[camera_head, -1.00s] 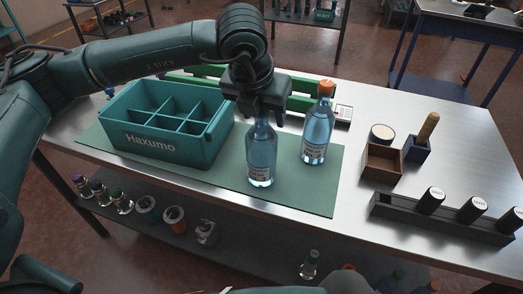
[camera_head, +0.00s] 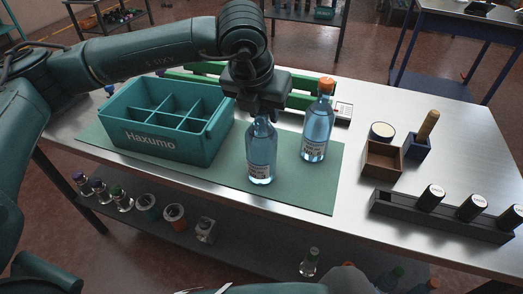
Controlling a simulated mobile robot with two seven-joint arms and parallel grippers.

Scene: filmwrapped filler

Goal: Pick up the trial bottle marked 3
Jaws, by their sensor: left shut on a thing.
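A clear blue bottle (camera_head: 262,158) with a pale label stands upright on the green mat (camera_head: 225,182). My left gripper (camera_head: 260,113) is over it, pointing down, shut on its neck; the gripper hides the bottle's top. A second blue bottle (camera_head: 316,131) with an orange cap stands upright just to the right, apart from the gripper. The label print on both is too small to read, so I cannot tell which is marked 3. My right gripper is not in view.
A teal divided crate (camera_head: 148,156) marked Haxumo stands left on the mat, its visible compartments empty. A green rack (camera_head: 292,100) lies behind. A brown box (camera_head: 381,162), a blue holder (camera_head: 417,149) and a dark rack (camera_head: 390,206) are at right. Small bottles stand on the lower shelf.

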